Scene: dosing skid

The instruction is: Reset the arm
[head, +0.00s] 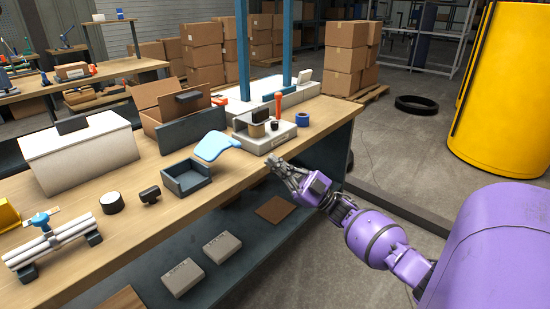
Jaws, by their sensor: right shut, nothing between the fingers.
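My right arm comes in from the lower right. Its gripper (277,168) is shut and empty at the front edge of the wooden workbench (98,255), just in front of a grey-white device (262,139). I cannot tell whether the fingertips touch the bench edge. My left gripper is not in the picture.
A yellow cylinder (510,95) stands right.

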